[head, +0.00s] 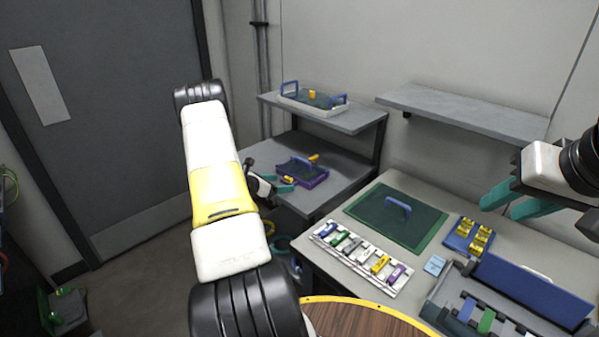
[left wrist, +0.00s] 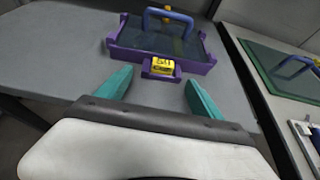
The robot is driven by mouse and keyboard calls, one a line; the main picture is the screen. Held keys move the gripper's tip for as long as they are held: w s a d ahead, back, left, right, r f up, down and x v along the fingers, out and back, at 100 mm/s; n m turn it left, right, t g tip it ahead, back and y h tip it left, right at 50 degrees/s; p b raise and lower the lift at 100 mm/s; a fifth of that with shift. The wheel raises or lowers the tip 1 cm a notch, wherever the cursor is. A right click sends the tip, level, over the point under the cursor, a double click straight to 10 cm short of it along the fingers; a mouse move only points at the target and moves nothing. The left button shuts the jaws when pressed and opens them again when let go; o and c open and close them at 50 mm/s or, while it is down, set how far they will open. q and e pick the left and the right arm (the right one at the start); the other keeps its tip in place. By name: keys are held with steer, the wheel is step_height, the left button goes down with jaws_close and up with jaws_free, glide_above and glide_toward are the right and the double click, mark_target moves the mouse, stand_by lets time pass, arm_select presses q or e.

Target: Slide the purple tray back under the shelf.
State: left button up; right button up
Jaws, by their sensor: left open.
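The purple tray (head: 318,181) sits on the lower grey surface of the shelf unit, below the upper shelf (head: 365,118). It has a dark inside, a blue handle and a yellow tab at its front. In the left wrist view the tray (left wrist: 202,68) lies just ahead of my left gripper (left wrist: 155,95), with its yellow tab (left wrist: 162,66) in front of the gap between the teal fingers. My left gripper (head: 281,186) is open and apart from the tray, at its left front. My right gripper (head: 505,203) is above the right table; its teal fingers look apart and empty.
A white tray (head: 325,111) with blue handles stands on the upper shelf. The table at right holds a green mat (head: 420,232) with a blue handle, a rack of coloured pieces (head: 360,258) and a blue box (head: 530,290). The lower surface (left wrist: 50,50) left of the purple tray is clear.

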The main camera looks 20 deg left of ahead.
mark_target(315, 161)
arm_select(q)
steer(key=shift+w+d, duration=0.1)
